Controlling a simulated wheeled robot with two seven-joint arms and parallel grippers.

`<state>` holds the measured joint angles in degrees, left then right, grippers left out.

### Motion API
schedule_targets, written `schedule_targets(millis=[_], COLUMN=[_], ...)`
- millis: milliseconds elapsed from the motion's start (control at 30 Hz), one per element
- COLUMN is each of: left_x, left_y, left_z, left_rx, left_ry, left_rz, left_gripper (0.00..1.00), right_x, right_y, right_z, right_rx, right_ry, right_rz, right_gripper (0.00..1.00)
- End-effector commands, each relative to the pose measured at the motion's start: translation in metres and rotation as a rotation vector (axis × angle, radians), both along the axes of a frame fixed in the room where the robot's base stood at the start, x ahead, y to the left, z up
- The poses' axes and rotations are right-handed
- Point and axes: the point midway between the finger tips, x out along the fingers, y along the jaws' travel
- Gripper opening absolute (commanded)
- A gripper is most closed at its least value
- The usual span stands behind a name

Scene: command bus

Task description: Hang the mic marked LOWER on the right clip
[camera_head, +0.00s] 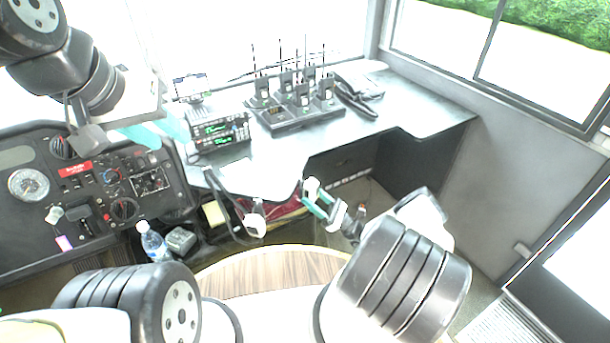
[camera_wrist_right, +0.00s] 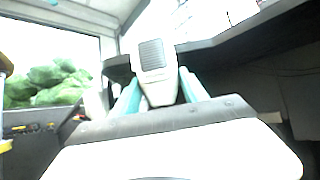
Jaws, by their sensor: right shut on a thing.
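My right gripper (camera_head: 322,203) is shut on a pale hand mic (camera_head: 311,187), in front of the desk's front edge. In the right wrist view the mic (camera_wrist_right: 153,60) stands between the teal fingers, its grey grille showing. Its marking cannot be read. Another pale mic (camera_head: 255,222) is at the left, below the desk edge, beside a dark cable. I cannot make out the right clip. My left gripper (camera_head: 150,132) is at the upper left, over the dashboard; its teal fingers are partly hidden, and their opening is unclear.
A two-way radio stack (camera_head: 218,132) with green displays stands on the desk (camera_head: 265,160). Several handheld radios stand in a charger (camera_head: 300,118), with a handset (camera_head: 356,98) to their right. A water bottle (camera_head: 153,243) stands by the dashboard (camera_head: 45,225). The desk front is clear.

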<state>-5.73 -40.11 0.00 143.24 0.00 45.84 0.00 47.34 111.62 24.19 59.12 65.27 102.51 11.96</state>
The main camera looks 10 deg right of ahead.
Motion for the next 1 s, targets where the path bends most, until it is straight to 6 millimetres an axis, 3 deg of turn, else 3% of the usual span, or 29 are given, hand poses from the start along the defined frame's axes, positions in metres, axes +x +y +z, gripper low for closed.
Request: schedule_targets(millis=[1000], left_x=[0.000], left_y=[0.000], left_z=[0.000], left_rx=[0.000], left_ry=[0.000], left_rz=[0.000], left_gripper=[0.36], right_x=[0.000], right_y=[0.000], right_z=[-0.011], right_rx=[0.001], right_ry=[-0.001], right_rz=[0.000], right_gripper=[0.19])
